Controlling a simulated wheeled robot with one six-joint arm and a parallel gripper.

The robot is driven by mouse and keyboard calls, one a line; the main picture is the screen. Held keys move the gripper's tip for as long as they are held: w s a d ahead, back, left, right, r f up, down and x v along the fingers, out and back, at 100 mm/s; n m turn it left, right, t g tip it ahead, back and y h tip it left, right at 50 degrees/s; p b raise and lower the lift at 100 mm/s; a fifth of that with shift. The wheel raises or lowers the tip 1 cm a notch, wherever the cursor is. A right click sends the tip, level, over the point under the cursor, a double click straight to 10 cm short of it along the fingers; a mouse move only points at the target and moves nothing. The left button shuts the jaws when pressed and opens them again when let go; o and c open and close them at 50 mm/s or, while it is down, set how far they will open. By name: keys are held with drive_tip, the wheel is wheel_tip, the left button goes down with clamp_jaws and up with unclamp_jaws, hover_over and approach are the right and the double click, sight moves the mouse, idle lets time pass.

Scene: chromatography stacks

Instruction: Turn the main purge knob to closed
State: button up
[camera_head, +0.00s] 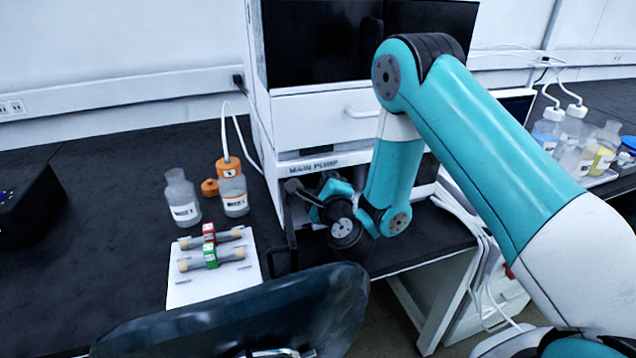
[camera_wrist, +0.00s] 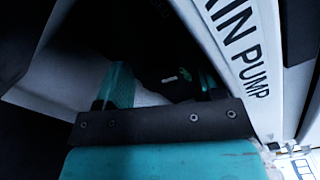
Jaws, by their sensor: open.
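The main pump module (camera_head: 311,164) is a white unit labelled "MAIN PUMP" at the base of the tall white stack. Its label also fills the right side of the wrist view (camera_wrist: 248,55), tilted. My gripper (camera_wrist: 163,82) is open, its two teal fingers apart and close to the module's dark front. Between and just beyond the fingers is a dark, shadowed area with a small white mark and a green spot. This may be the purge knob (camera_wrist: 178,78), but its outline and setting cannot be made out. In the head view my wrist hides the knob.
Two bottles (camera_head: 182,198) stand left of the stack, one with an orange cap (camera_head: 228,167). A white tray (camera_head: 185,290) holds columns with red and green clips. A black device (camera_head: 28,208) sits far left. More bottles (camera_head: 580,135) and tubing are at right.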

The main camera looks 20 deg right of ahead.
drive_tip(key=s+b, duration=0.3)
drive_tip(key=s, duration=0.4)
drive_tip(key=shift+s+b, duration=0.25)
drive_tip(key=shift+b, duration=0.15)
